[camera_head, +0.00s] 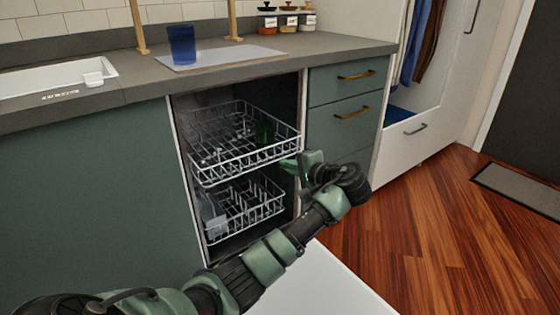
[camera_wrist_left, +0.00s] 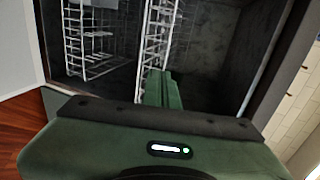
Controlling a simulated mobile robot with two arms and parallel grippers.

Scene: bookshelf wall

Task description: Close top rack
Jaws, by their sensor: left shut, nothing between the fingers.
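The top rack (camera_head: 250,163) is a white wire basket in the open dishwasher, sitting near the front of the opening. A dark green glass (camera_head: 264,131) stands in it. My left gripper (camera_head: 290,164) is shut and empty at the right part of the rack's front. In the left wrist view the gripper's closed green fingers (camera_wrist_left: 158,88) point into the dishwasher, close against the top rack's wires (camera_wrist_left: 155,40). I cannot tell whether they touch. My right gripper is not in view.
The bottom rack (camera_head: 250,210) sits below, inside the dishwasher. The white dishwasher door (camera_head: 325,285) lies open low in front, under my left arm. Green drawers (camera_head: 347,90) stand to the right. A blue cup (camera_head: 181,45) stands on the counter above.

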